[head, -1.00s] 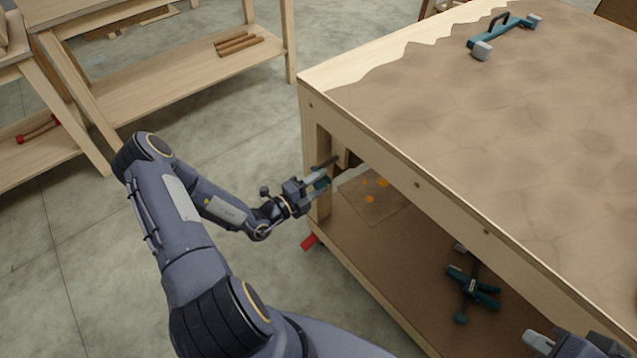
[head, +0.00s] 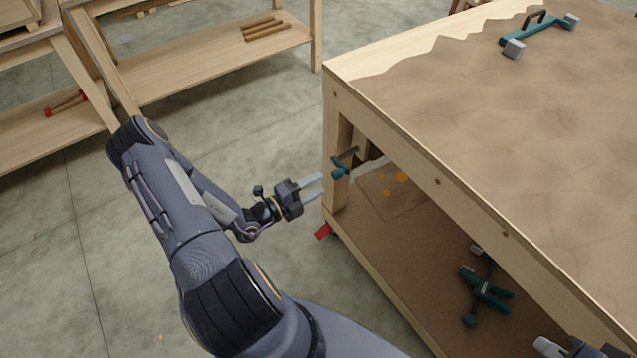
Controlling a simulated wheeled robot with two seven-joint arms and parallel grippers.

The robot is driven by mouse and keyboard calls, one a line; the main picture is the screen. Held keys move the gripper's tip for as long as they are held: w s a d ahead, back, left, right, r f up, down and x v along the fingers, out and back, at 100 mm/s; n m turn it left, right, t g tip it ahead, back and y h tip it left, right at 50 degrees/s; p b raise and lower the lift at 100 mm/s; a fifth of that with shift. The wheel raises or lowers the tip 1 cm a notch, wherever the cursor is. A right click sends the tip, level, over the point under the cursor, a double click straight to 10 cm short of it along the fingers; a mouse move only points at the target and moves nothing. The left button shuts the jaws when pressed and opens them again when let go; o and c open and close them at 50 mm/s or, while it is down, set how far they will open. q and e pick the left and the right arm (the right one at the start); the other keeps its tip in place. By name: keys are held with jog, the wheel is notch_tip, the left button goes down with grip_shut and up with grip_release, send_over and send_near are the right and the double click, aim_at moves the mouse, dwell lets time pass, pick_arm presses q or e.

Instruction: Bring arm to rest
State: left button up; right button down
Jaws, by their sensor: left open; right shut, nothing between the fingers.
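My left gripper (head: 320,184) is open and empty, just left of the workbench's near corner leg. Its two pale fingers point right, with a gap between them. A teal clamp (head: 341,166) with a dark bar sits at that leg, a little right of and above the fingertips, apart from them. My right gripper (head: 545,346) shows only partly at the bottom right edge, in front of the bench; its fingers are shut with nothing visible in them.
The workbench (head: 480,120) fills the right, with a teal tool (head: 538,33) on top. Its lower shelf (head: 390,262) holds a teal clamp (head: 484,287) and an orange-spotted sheet (head: 393,192). A red piece (head: 322,231) is by the leg. Wooden shelving (head: 200,75) stands behind. Floor at left is clear.

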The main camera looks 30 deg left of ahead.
dwell(0.3)
pick_arm(q)
jog(key=s+d+r+m+g+h+p, duration=0.1)
jog(key=s+d+r+m+g+h, duration=0.1)
jog(key=d+r+m+g, duration=0.4)
jog(key=s+d+r+m+g+h+p, duration=0.1)
jog(key=s+d+r+m+g+h, duration=0.1)
jog(key=r+m, duration=0.7)
jog(key=s+d+r+m+g+h+p, duration=0.1)
jog(key=s+d+r+m+g+h, duration=0.25)
jog(key=m, duration=0.65)
jog(key=s+r+m+y+p, duration=0.4)
jog(key=s+r+m+y, duration=0.6)
jog(key=m, duration=1.4)
jog(key=shift+d+v, duration=0.3)
jog(key=shift+v, duration=1.5)
jog(key=shift+s+t+y, duration=0.15)
jog(key=shift+t+y, duration=0.1)
